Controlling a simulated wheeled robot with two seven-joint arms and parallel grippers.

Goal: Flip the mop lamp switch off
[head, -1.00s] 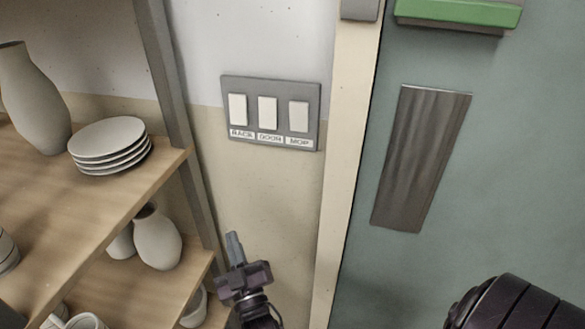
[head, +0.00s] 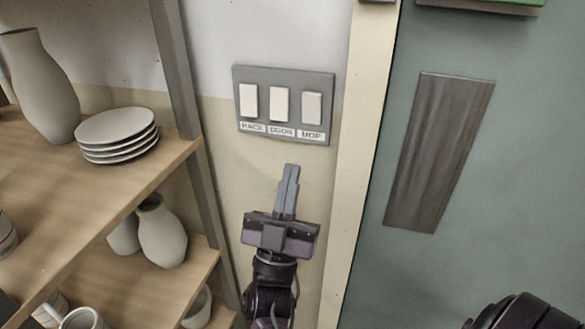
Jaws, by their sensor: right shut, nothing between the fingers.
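A grey switch plate (head: 284,133) is on the wall with three white rockers labelled RACK, DOOR and MOP. The MOP switch (head: 311,107) is the rightmost one. The DOOR switch (head: 279,104) is in the middle and the RACK switch (head: 248,101) is at the left. My right gripper (head: 291,168) is shut and empty, its fingertips pointing up just below the plate in the picture, between the DOOR and MOP columns. It does not appear to touch the switches. My left gripper is not in view.
A wooden shelf (head: 60,235) with vases, stacked plates (head: 117,137) and mugs stands at the left, its post (head: 180,70) close to the plate. A cream door frame (head: 362,130) and a teal door (head: 520,170) with a metal plate (head: 440,150) are at the right.

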